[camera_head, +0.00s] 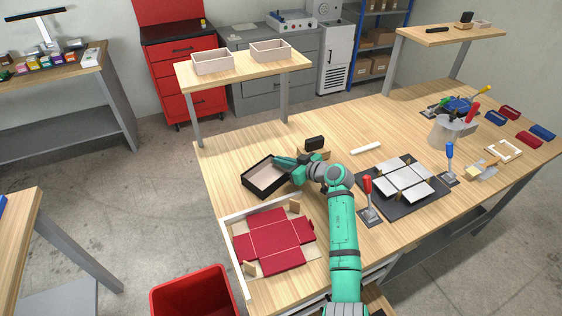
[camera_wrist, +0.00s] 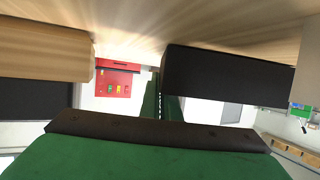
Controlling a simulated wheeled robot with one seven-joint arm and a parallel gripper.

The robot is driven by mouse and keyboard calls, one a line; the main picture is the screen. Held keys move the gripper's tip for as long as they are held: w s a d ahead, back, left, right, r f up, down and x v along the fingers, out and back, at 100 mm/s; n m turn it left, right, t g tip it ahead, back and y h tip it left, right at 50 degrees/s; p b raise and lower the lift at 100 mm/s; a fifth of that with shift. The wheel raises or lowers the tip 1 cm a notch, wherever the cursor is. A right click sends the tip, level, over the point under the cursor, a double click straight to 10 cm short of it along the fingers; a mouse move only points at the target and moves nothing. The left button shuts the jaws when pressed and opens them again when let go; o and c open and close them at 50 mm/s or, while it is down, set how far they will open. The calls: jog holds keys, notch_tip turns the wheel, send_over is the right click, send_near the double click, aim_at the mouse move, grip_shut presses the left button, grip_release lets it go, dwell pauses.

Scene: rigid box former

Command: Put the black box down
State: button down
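The black box (camera_head: 258,188) is an open tray with black walls and a pale inside, at the left of the workbench in the head view. My gripper (camera_head: 281,161) reaches in from the right to its back wall, with the fingers close together at the wall. In the wrist view, which looks upside down, a black wall of the box (camera_wrist: 225,75) spans the right half, and the green fingers (camera_wrist: 161,103) meet at its left end. The wall between them is mostly hidden. I cannot tell whether the box's underside touches the bench.
A wooden block (camera_head: 304,154) with a small black piece (camera_head: 315,143) stands right behind my gripper. A white-framed tray (camera_head: 231,254) with a red flat blank (camera_head: 272,240) lies in front of the box. A dark fixture with grey panels (camera_head: 402,182) is at right. Bench left of the box is narrow.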

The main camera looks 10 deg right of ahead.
jog(key=c, duration=2.4)
grip_release()
jog(key=shift+f, duration=0.1)
jog(key=o, duration=0.4)
jog(key=shift+s+d+r, duration=0.2)
jog(key=shift+d+r, duration=0.05)
jog(key=v, duration=1.1)
jog(key=shift+s+r, duration=0.1)
jog(key=shift+s, duration=0.2)
